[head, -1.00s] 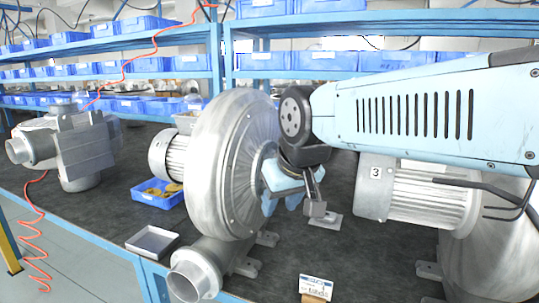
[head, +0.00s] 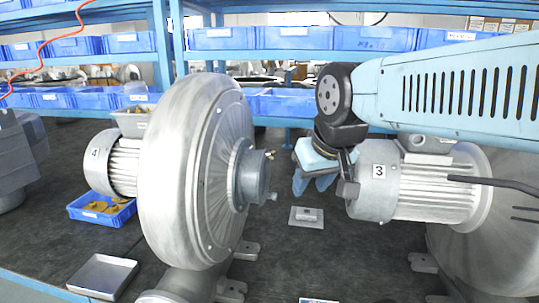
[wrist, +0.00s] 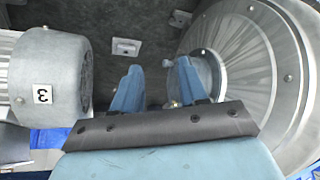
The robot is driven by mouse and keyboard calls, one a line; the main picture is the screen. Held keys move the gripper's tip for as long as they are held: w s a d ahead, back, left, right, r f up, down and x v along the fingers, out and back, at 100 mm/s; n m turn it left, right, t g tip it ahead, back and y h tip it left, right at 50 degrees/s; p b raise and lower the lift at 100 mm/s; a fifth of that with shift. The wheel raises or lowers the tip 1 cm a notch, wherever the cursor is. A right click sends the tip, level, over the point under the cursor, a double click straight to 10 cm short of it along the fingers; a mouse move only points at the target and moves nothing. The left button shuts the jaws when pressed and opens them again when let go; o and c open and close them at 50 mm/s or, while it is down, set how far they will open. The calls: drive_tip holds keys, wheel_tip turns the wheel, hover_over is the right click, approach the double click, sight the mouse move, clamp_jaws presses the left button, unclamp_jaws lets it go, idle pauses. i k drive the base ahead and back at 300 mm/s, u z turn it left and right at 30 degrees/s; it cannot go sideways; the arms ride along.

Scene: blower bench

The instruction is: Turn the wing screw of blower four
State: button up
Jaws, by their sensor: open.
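Blower four (head: 195,165) stands left of centre in the head view, with a 4 on its motor. A small silver knob (head: 273,196) shows lower on the collar. My gripper (head: 312,183) is open and empty, right of the inlet and apart from it. In the wrist view, its blue fingers (wrist: 155,85) are spread, and the blower's casing (wrist: 240,60) is at right. The right finger partly covers the inlet; I cannot clearly make out the wing screw there.
The motor of blower three (head: 420,185) stands close to the right of my gripper. A small plate (head: 306,216) lies on the dark bench below. A blue bin (head: 100,210) with yellow parts and a metal tray (head: 103,276) are at left. Shelves of blue bins line the back.

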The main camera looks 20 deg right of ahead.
sight(268, 154)
drive_tip(key=z, duration=1.15)
drive_tip(key=k, duration=1.65)
drive_tip(key=u, duration=0.25)
drive_tip(key=i, duration=1)
